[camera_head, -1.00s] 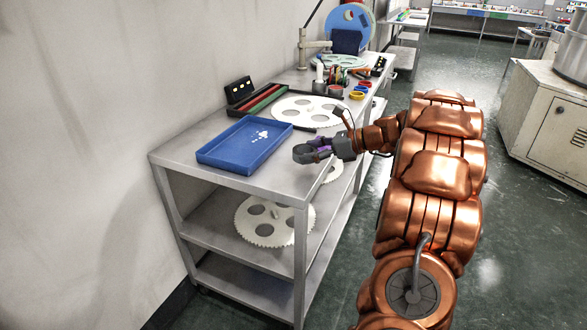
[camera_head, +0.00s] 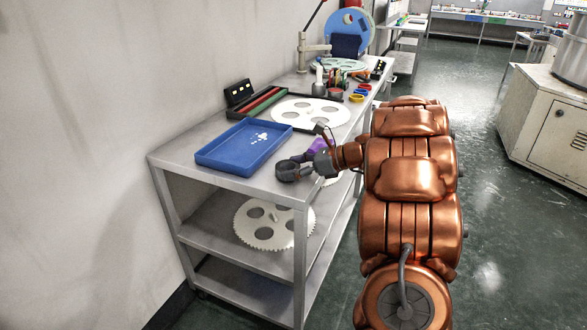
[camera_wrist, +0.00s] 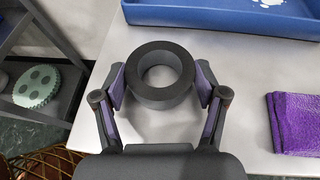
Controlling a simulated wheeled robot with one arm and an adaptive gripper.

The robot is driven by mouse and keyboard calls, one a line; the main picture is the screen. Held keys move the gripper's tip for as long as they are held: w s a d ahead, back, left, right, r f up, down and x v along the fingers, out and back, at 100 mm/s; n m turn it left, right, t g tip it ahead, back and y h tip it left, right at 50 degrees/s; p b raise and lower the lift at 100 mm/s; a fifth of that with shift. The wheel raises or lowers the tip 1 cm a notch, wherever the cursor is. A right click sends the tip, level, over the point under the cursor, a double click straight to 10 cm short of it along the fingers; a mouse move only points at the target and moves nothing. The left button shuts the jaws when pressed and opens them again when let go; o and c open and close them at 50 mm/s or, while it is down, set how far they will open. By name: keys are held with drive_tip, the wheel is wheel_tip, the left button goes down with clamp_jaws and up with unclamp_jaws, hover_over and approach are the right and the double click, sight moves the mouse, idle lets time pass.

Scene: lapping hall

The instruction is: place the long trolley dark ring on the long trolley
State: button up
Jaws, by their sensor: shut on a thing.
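The dark ring (camera_wrist: 160,103) is a thick, dark grey ring with an open centre. In the wrist view it sits between the two purple-padded fingers of my gripper (camera_wrist: 160,92), which is shut on it. In the head view the dark ring (camera_head: 288,171) is at the tip of my gripper (camera_head: 297,165), over the near right corner of the long trolley's grey top (camera_head: 258,187). The trolley top (camera_wrist: 245,60) lies below the ring in the wrist view. I cannot tell whether the ring touches the surface.
A blue tray (camera_head: 243,147) with white bits lies left of the ring. A purple cloth (camera_wrist: 296,122) lies right of it in the wrist view. Pale toothed plates lie farther back (camera_head: 312,110) and on the shelf below (camera_head: 262,243). Bare top shows near the front edge.

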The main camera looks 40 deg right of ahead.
drive_tip(key=o, duration=1.3)
drive_tip(key=shift+f, duration=0.15)
drive_tip(key=p+v, duration=0.2)
drive_tip(key=v, duration=1)
drive_tip(key=s+a+f+n+g, duration=0.1)
drive_tip(key=s+a+n+g, duration=0.25)
drive_tip(key=a, duration=0.55)
drive_tip(key=s+a+f+n+g, duration=0.25)
drive_tip(key=a+n, duration=0.25)
drive_tip(key=a, duration=0.4)
drive_tip(key=s+a+f+n+g, duration=0.1)
drive_tip(key=s+a+n+g, duration=0.2)
drive_tip(key=a, duration=0.6)
drive_tip(key=s+a+f+n+g+h, duration=0.1)
drive_tip(key=s+n+h, duration=0.1)
drive_tip(key=s+n, duration=0.3)
drive_tip(key=s+a+f+n+g+h, duration=0.1)
drive_tip(key=s+a+n+h, duration=0.1)
drive_tip(key=s+n, duration=0.4)
drive_tip(key=s+a+f+n+g+h, duration=0.1)
drive_tip(key=s+n+h, duration=0.3)
drive_tip(key=s, duration=0.4)
drive_tip(key=shift+s+a+f+n+g, duration=0.15)
drive_tip(key=shift+f+n+g, duration=0.15)
drive_tip(key=shift+n, duration=0.15)
drive_tip(key=shift+s+a+f+n+g, duration=0.1)
drive_tip(key=shift+a+f+n+g, duration=0.1)
drive_tip(key=shift+f+n, duration=0.15)
